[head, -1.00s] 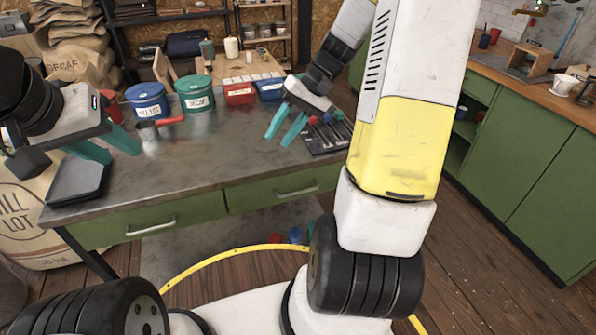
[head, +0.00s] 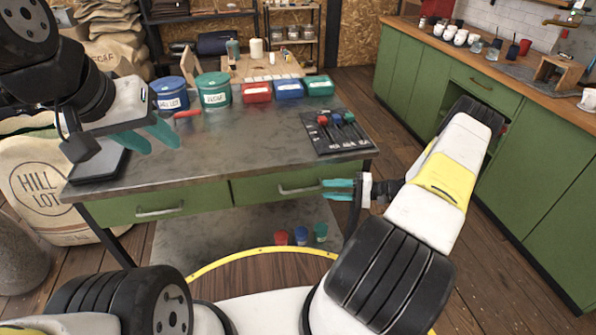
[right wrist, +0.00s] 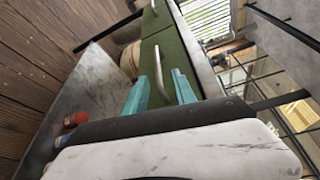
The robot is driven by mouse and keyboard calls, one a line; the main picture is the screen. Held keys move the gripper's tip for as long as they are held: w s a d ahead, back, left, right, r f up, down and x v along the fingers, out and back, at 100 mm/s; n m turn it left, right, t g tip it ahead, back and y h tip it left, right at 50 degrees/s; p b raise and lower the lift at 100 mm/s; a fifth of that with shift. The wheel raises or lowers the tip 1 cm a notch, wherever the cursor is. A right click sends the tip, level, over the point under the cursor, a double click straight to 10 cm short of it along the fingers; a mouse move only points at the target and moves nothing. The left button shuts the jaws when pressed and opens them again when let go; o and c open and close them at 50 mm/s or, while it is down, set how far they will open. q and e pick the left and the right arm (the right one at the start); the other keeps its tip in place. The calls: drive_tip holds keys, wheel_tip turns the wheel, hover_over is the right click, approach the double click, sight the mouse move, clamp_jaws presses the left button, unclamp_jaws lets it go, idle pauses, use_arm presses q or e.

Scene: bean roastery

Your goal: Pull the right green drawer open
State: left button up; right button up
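The right green drawer (head: 260,190) is shut under the metal table top. Its pale bar handle (head: 299,190) sits on the drawer front. My right gripper (head: 323,189) is open, just right of the handle in the head view. In the right wrist view, the handle (right wrist: 158,66) shows between the tips of the two teal fingers, with the drawer front (right wrist: 176,50) behind it; I cannot tell whether they touch. The left green drawer (head: 110,212) is also shut. My left gripper (head: 165,142) is open and empty above the table's left part.
The table (head: 240,130) carries a blue tin (head: 170,95), a green tin (head: 213,92), small bins and a dark tool mat (head: 335,135). Several small cups (head: 301,236) stand on the shelf below. Green cabinets (head: 520,160) line the right; floor lies between.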

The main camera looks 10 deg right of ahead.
sight(306, 190)
drive_tip(key=x, duration=0.8)
drive_tip(key=shift+w+a+f, duration=0.15)
drive_tip(key=shift+a+f, duration=0.1)
drive_tip(key=shift+a, duration=0.05)
clamp_jaws()
idle(1.2)
